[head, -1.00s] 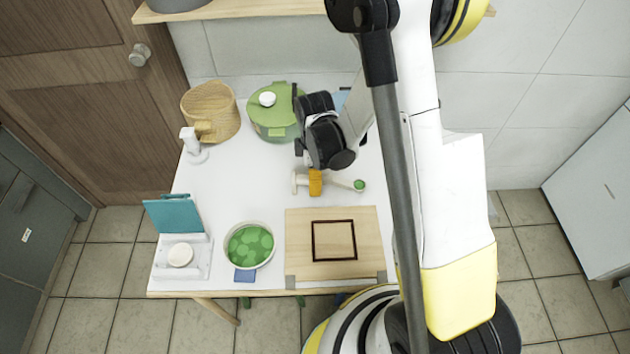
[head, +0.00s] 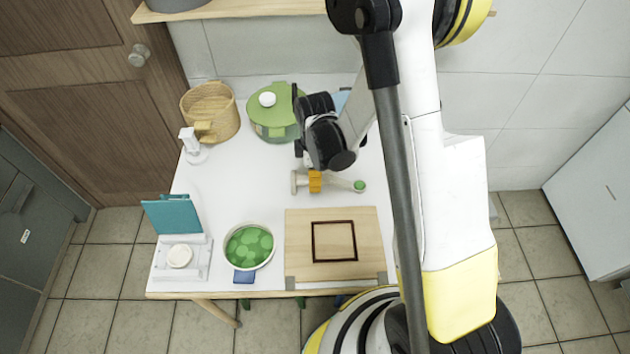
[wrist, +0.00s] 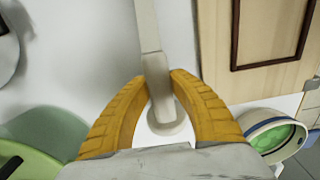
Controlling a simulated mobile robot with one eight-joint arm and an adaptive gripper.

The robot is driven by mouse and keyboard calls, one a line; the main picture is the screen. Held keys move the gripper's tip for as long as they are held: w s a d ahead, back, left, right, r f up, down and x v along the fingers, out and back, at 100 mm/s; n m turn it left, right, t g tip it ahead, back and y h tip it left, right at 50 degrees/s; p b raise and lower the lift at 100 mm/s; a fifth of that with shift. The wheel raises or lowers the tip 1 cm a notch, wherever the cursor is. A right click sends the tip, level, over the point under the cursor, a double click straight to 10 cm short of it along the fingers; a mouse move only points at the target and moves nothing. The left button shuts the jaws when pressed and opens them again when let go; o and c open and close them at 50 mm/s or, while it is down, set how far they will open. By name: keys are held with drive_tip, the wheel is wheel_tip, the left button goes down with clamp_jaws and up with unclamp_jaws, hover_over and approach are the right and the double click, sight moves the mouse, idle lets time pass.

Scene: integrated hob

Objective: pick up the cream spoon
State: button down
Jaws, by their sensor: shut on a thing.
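The cream spoon (head: 340,182) shows in the head view behind the cutting board. It runs left to right, with a broad end at the left and a round green-marked end at the right. My gripper (head: 315,181) has its orange fingers closed across it near the left end. In the wrist view, the fingers of my gripper (wrist: 160,80) press on both sides of the spoon (wrist: 148,28), which runs up between them to the top edge. I cannot tell whether the spoon touches the table.
A cutting board (head: 373,235) with a dark square outline lies in front. A bowl of green pieces (head: 249,246) stands front left, beside a white device with a teal panel (head: 173,213). A green lidded pot (head: 272,112) and a wooden basket (head: 212,108) stand at the back.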

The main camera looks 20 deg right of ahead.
drive_tip(key=shift+r, duration=0.15)
wheel_tip(320, 180, up, 5)
drive_tip(key=p, duration=0.3)
drive_tip(key=s+d+r+p, duration=0.3)
drive_tip(key=s+d+r, duration=0.3)
drive_tip(key=s, duration=0.3)
drive_tip(key=shift+d, duration=0.75)
drive_tip(key=shift+w+r, duration=0.1)
